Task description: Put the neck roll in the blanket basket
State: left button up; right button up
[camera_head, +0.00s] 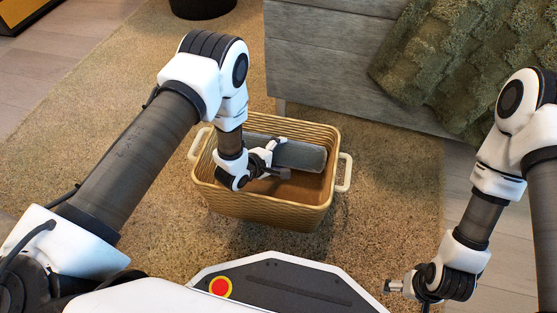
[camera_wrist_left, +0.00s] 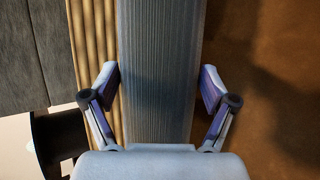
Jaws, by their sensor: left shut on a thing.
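The neck roll (camera_head: 299,154) is a grey ribbed cylinder lying along the far side inside the blanket basket (camera_head: 262,207). The basket is tan, woven and rectangular, with pale handles at its two ends. My left gripper (camera_head: 272,160) reaches down into the basket and is shut on the roll near its left part. In the left wrist view the roll (camera_wrist_left: 158,75) runs between the two fingers, with the basket's ribbed wall (camera_wrist_left: 97,45) beside it. Whether the roll touches the basket floor is hidden. My right gripper (camera_head: 393,286) hangs at the lower right, away from the basket; its fingers are too small to read.
A grey wooden bench (camera_head: 335,55) stands behind the basket, with a green shaggy throw (camera_head: 450,60) hanging over its right side. A dark round pot (camera_head: 202,6) is at the top. The shag rug (camera_head: 120,75) around the basket is mostly clear.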

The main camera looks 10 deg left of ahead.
pick_arm(q)
jog(key=shift+f, duration=0.75)
pick_arm(e)
jog(key=shift+w+f, duration=0.1)
jog(key=shift+f, duration=0.3)
pick_arm(q)
jog(key=shift+f, duration=0.1)
jog(key=o, duration=1.2)
jog(key=shift+s+f, duration=0.1)
jog(key=shift+c, duration=0.2)
